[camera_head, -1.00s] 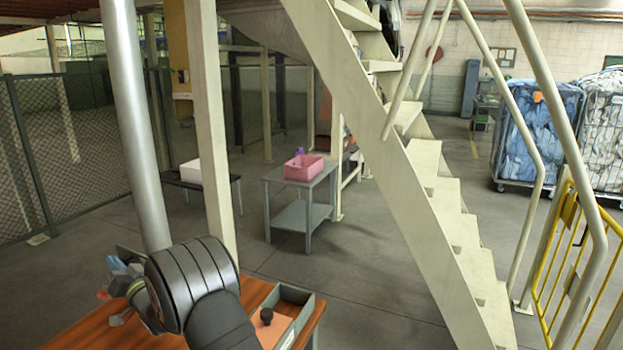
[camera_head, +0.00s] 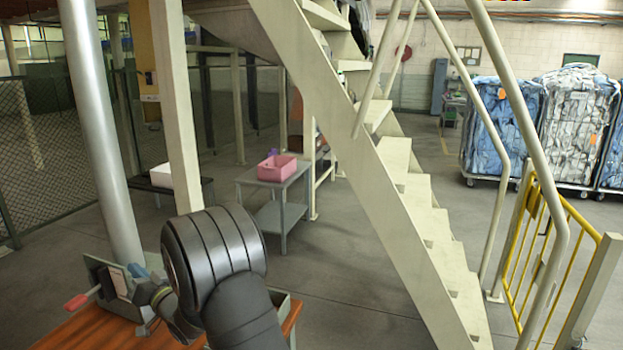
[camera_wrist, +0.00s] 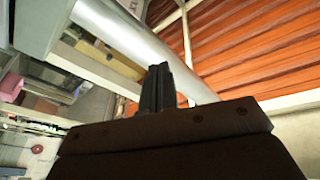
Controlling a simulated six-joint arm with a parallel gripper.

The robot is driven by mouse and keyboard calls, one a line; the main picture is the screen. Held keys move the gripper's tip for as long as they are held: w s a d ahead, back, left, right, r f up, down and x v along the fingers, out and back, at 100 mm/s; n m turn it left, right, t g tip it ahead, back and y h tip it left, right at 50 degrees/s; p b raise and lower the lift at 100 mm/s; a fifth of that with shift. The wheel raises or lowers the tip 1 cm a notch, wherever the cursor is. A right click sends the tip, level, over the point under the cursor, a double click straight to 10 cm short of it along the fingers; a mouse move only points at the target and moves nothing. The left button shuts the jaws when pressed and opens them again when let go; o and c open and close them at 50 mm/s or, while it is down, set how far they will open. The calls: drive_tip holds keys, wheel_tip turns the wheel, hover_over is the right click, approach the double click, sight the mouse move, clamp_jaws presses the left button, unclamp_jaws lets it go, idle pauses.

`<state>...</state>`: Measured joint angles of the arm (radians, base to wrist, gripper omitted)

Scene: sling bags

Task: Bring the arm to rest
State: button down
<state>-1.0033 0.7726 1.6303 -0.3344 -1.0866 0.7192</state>
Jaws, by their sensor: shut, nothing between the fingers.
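My gripper (camera_wrist: 160,88) shows in the wrist view as two dark fingers pressed together, with nothing between them. The fingers stand out against a grey pole and an orange ribbed ceiling. In the head view my black arm curves up over the wooden table at the lower left. The gripper's fingertips cannot be made out there.
The wooden table (camera_head: 95,330) holds a grey tray, mostly behind my arm. A grey pole (camera_head: 95,130) and a cream post (camera_head: 172,110) rise behind the arm. A pink bin (camera_head: 276,168) sits on a grey side table (camera_head: 268,215). Cream stairs (camera_head: 400,210) stand to the right.

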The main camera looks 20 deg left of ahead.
drive_tip(key=w+d+r+m+t+h, duration=0.1)
drive_tip(key=w+d+r+t+h, duration=0.25)
drive_tip(key=w+d, duration=0.9)
drive_tip(key=w+d+r+m+t+h, duration=0.25)
drive_tip(key=w+d+r+h, duration=0.2)
drive_tip(key=w+d, duration=0.85)
drive_tip(key=d+r+t+h, duration=0.1)
drive_tip(key=d+h, duration=0.3)
drive_tip(key=d, duration=1.2)
drive_tip(key=shift+t, duration=0.6)
drive_tip(key=shift+s+r+m, duration=0.1)
drive_tip(key=shift+m, duration=0.15)
